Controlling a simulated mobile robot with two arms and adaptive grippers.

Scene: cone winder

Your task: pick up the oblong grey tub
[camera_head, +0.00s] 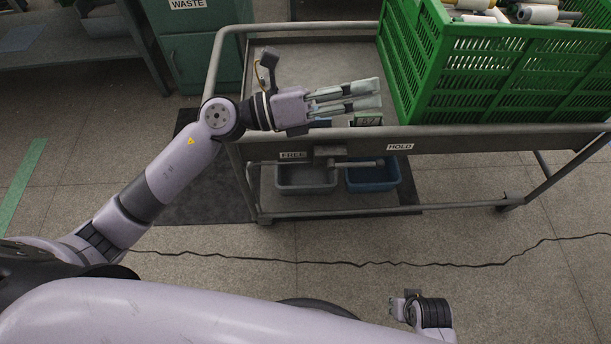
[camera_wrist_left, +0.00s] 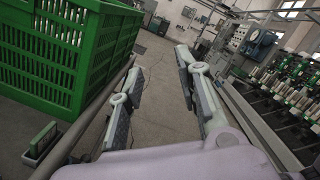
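A grey rectangular tub (camera_head: 306,180) sits on the lower shelf of the cart, below the FREE label; the cart's upper deck and front rail hide part of it. My left gripper (camera_head: 378,94) is over the cart's upper deck, higher than this tub and apart from it. Its two fingers are apart with nothing between them, as the left wrist view (camera_wrist_left: 155,85) also shows. My right gripper (camera_head: 393,304) is low at the bottom right, over the floor; its fingers are too small to read. The left wrist view does not show the tub.
A blue tub (camera_head: 373,175) stands right of the grey one. A green crate (camera_head: 500,75) of cones fills the deck's right side. A small green-faced device (camera_head: 367,119) lies by the front rail (camera_head: 450,133). A cable (camera_head: 330,262) crosses the open floor.

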